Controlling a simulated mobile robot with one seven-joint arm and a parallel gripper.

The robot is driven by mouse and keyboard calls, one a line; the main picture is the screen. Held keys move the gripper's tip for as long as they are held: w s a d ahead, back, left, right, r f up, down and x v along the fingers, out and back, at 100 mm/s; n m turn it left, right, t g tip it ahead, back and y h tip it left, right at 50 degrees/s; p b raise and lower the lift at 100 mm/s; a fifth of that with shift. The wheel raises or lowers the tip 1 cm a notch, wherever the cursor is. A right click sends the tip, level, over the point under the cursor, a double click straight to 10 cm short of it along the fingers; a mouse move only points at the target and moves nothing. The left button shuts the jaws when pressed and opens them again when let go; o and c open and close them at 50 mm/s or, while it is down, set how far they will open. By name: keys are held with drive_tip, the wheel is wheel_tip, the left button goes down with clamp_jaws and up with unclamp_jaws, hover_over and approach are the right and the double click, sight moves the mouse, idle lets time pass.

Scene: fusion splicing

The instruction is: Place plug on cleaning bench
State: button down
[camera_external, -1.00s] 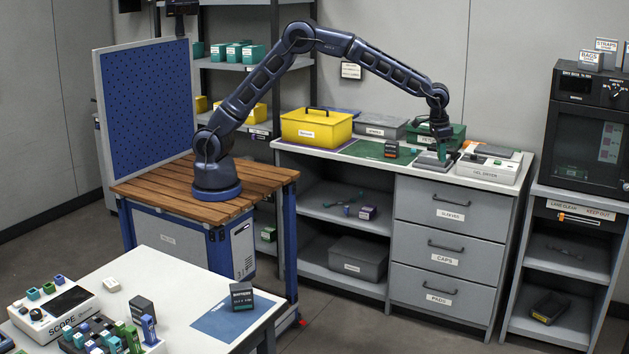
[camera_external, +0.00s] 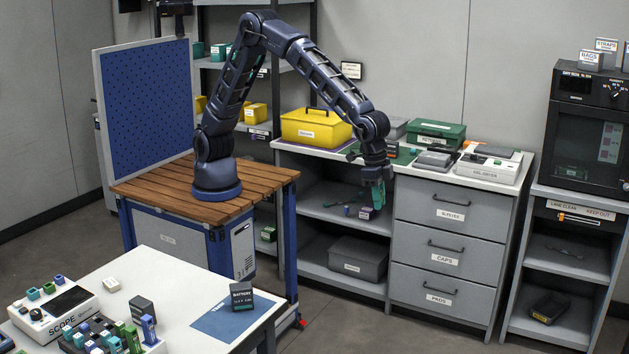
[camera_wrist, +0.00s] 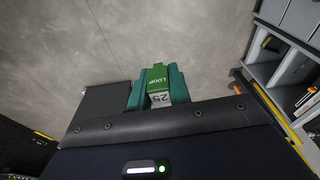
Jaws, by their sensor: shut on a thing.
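My gripper (camera_external: 377,195) hangs in front of the open upper shelf of the grey counter, below the level of its top. In the wrist view its teal fingers (camera_wrist: 158,92) are shut on a small green plug (camera_wrist: 157,77) marked LOOP, with a pale part marked 25. The plug is clear of any surface there, with grey floor behind it. In the external view the fingers and arm hide most of the plug. No label in view reads "cleaning bench"; the grey counter (camera_external: 440,177) has drawers marked SLEEVES, CAPS and PADS.
A yellow box (camera_external: 315,128), green box (camera_external: 436,133) and grey devices (camera_external: 487,165) stand on the counter. A small dark box (camera_external: 366,213) sits on the shelf near my gripper. A white table (camera_external: 150,268) with a scope and several small blocks stands in front.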

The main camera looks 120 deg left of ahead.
drive_tip(key=s+d+m, duration=0.2)
drive_tip(key=s+d, duration=0.6)
drive_tip(key=d, duration=0.5)
drive_tip(key=m+h, duration=0.1)
drive_tip(key=m, duration=0.7)
hover_over(184, 297)
wheel_tip(184, 297, down, 3)
drive_tip(key=shift+g, duration=0.3)
drive_tip(key=f, duration=2)
drive_tip(key=shift+s+a, duration=0.15)
drive_tip(key=shift+a, duration=0.05)
drive_tip(key=shift+f, duration=0.2)
drive_tip(key=c, duration=1.3)
unclamp_jaws()
